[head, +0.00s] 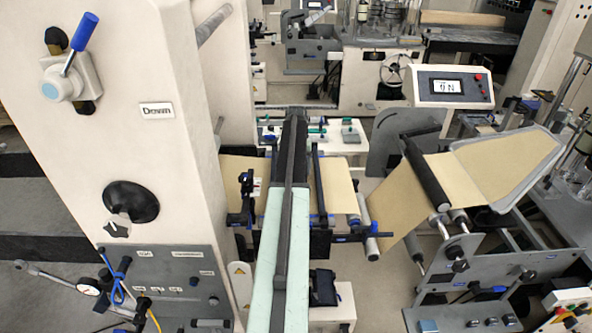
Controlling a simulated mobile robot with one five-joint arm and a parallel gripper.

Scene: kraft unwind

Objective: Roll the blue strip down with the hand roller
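A long pale-green and dark arm, which looks like mine, reaches up the middle of the head view. Its dark far end (293,130) lies over a white bench, and I cannot make out gripper fingers there or whether they hold anything. A tan kraft web (338,187) runs under the arm, showing on both sides of it. I cannot pick out the blue strip for certain; small blue parts (320,218) show at the web's near edge. No hand roller can be told apart; small green-handled items (348,131) lie on the white bench (340,147).
A tall cream machine column (140,150) with a blue-handled lever (75,45) stands at left. At right are a dark roller (427,172), more kraft web (395,208) and a grey frame (470,270). A display box (450,87) stands behind them.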

